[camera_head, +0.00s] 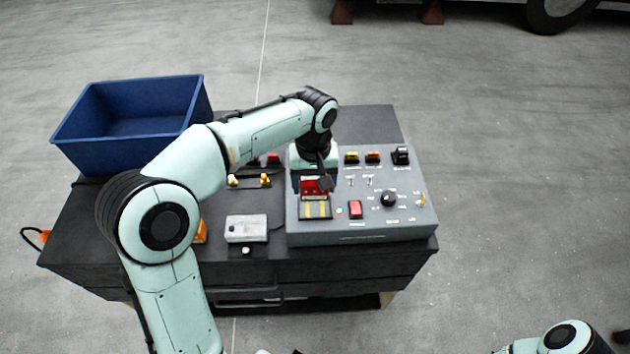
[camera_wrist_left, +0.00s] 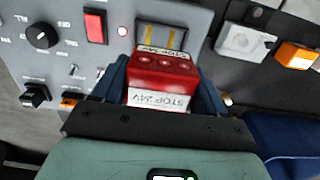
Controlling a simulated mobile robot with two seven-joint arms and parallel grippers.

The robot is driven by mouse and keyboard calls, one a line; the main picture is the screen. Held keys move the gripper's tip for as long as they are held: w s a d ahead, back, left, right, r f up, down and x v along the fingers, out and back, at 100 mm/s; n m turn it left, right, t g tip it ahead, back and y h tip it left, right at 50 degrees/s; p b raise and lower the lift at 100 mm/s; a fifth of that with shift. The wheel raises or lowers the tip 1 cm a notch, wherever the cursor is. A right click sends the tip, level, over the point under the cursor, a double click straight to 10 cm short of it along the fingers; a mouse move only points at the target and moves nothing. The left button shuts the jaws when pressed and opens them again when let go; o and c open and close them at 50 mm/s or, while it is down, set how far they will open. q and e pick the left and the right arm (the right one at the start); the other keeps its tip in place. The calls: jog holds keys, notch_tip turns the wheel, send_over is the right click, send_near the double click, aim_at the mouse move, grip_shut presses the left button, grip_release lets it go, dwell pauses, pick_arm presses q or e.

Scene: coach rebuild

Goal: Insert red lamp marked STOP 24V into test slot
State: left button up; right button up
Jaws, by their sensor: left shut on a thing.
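The red lamp (camera_wrist_left: 163,78) has white labels reading STOP 24V in the left wrist view. In the head view the red lamp (camera_head: 310,187) shows partly behind my gripper. My left gripper (camera_head: 316,184) is shut on it, with dark blue fingers on both sides of the lamp in the left wrist view (camera_wrist_left: 164,72). The test slot (camera_head: 315,209), a recess with yellow strips, is on the grey test box, just in front of the lamp. The slot also shows beyond the lamp in the left wrist view (camera_wrist_left: 160,39). I cannot tell whether they touch. My right gripper is not in view.
The grey test box (camera_head: 390,228) carries a red switch (camera_head: 355,209), a black knob (camera_head: 389,198) and small lamps along its back. A white block (camera_head: 246,228) lies left of it. A blue bin (camera_head: 135,108) stands at the cart's back left.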

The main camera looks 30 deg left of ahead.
pick_arm(q)
jog(key=shift+w+d+f, duration=0.1)
jog(key=shift+d+f, duration=0.05)
jog(key=shift+f+b, duration=0.55)
jog(key=shift+f, duration=0.25)
jog(key=shift+f+b, duration=1.15)
jog(key=shift+f, duration=0.55)
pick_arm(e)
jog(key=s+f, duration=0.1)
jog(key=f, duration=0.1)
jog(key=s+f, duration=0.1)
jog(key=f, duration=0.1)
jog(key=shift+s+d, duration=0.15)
pick_arm(q)
jog(key=shift+f, duration=0.25)
jog(key=shift+f, duration=0.35)
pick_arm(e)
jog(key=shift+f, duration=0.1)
